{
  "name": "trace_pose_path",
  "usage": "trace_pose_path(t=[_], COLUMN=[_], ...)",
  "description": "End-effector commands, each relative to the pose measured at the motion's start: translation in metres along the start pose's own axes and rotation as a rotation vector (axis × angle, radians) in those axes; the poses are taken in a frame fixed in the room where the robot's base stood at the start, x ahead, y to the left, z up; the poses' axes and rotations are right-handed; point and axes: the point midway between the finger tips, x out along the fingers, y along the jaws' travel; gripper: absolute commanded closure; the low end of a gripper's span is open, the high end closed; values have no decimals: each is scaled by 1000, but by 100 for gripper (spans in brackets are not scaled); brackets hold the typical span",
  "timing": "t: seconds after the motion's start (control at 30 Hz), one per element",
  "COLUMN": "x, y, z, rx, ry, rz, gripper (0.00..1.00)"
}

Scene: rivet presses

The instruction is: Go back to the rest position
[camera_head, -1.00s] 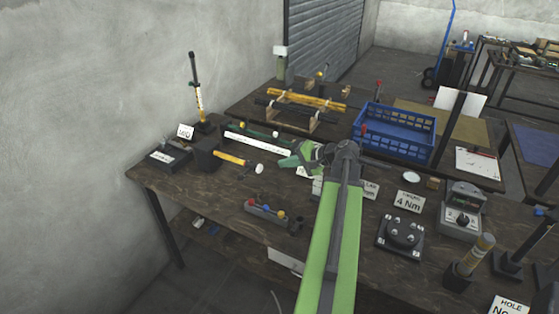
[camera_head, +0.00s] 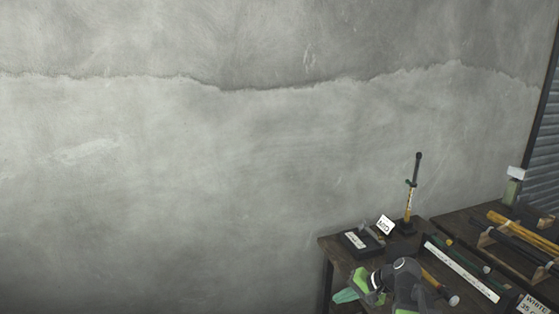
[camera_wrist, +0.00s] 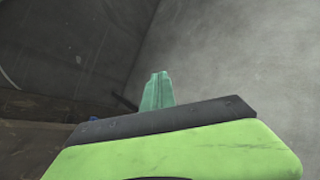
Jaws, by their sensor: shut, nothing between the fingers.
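My gripper (camera_head: 347,296) is at the lower right of the head view, in front of the near left corner of the workbench. Its teal fingers point left and are closed together with nothing between them. In the wrist view the fingers (camera_wrist: 157,90) stand up behind the green and black gripper body, against a bare grey wall. The rest of my arm runs out of the bottom of the head view.
The dark workbench (camera_head: 336,246) fills the lower right. It bears a black box (camera_head: 361,242), an upright yellow-and-black tool (camera_head: 411,195), a hammer (camera_head: 437,284) and racked rods (camera_head: 520,229). The grey wall (camera_head: 200,160) fills the left.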

Motion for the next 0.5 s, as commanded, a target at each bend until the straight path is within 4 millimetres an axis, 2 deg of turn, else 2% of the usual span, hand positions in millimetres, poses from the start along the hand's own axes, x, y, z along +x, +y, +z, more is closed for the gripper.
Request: trace_pose_path(t=[0.03,0.1,0.23,0.3,0.4,0.5], x=[24,50,78,79,61,48], y=[-17,-28,-31,-19,10,27], z=[26,57,105,118,113,108], rx=[-71,-165,-335,-412,-448,-469], ry=[-54,-115,-199,-223,-223,-227], rz=[57,151,345,467,606,692], gripper=[100,100,100,100,100,100])
